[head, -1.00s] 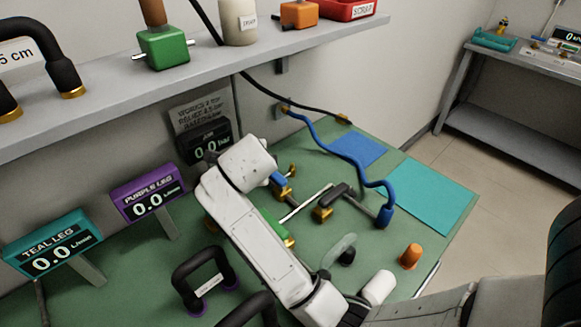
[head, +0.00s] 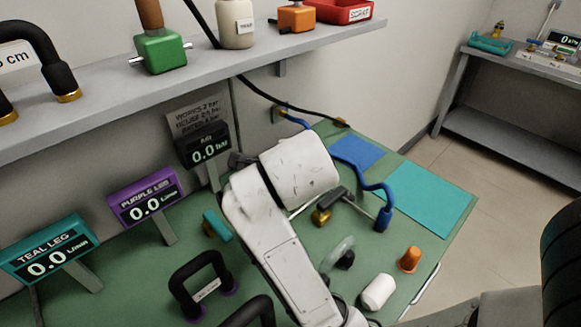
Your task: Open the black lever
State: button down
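A dark grey or black handle-like piece (head: 335,198) with a brass fitting (head: 320,217) lies on the green bench, just right of my white arm. It looks like the black lever, but I cannot be sure from this view. A thin metal rod beside it runs under my arm. My arm's large white link covers the middle of the bench and hides what is beneath it. My gripper is not visible; it is hidden behind the arm or out of sight.
A blue hose (head: 345,172) curves over the bench's right side. Purple (head: 147,197) and teal (head: 48,248) gauges and a black handle (head: 200,284) are at left. A shelf (head: 100,101) overhangs the back.

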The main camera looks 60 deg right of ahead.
aim_at(324, 205)
jog(key=k, duration=1)
